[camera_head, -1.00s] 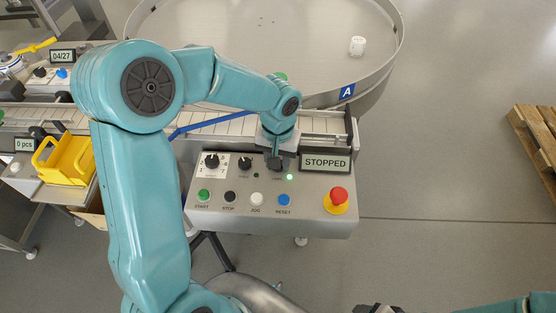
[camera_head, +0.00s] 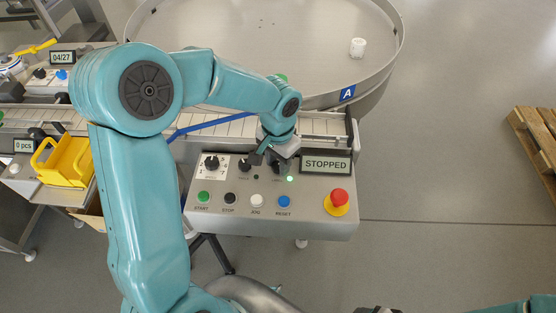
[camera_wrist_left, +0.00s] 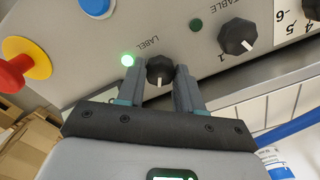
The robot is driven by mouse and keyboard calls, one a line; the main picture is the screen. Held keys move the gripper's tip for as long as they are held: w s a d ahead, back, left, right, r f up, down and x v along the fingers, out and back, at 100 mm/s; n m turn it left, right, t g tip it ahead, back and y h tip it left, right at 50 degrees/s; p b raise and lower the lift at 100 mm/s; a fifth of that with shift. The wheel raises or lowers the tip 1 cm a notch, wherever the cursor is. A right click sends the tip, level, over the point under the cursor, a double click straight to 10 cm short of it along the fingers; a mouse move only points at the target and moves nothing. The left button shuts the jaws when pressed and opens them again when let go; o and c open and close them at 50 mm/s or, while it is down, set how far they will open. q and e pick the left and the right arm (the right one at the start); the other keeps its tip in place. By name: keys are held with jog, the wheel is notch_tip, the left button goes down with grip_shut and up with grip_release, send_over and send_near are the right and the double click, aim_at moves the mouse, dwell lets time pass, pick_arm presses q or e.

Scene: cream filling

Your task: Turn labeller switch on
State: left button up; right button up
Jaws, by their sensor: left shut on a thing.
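The labeller switch is a black knob (camera_wrist_left: 160,70) marked LABEL on the grey control panel (camera_head: 320,222). In the left wrist view it sits between the two fingers of my left gripper (camera_wrist_left: 158,78), which is shut on it. Its white pointer mark shows at its lower edge. The green lamp (camera_wrist_left: 127,60) beside the knob is lit, and shows in the head view (camera_head: 290,179) too. There, my left gripper (camera_head: 276,165) reaches down to the panel's upper part and partly hides the knob. Only a dark piece of my right gripper (camera_head: 378,310) shows at the bottom edge.
The display (camera_head: 325,164) reads STOPPED. A TABLE knob (camera_wrist_left: 238,37) stands near the switch. START, STOP, JOG and RESET buttons line the panel's front, with a red emergency stop (camera_head: 340,197) at its right. The conveyor (camera_head: 225,126) and round table (camera_head: 375,83) lie behind.

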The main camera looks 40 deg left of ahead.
aim_at(278, 165)
pick_arm(q)
jog(key=shift+w+r, duration=0.1)
jog(key=o, duration=1)
jog(key=shift+o, duration=0.2)
notch_tip(278, 165, up, 16)
jog(key=shift+r, duration=0.1)
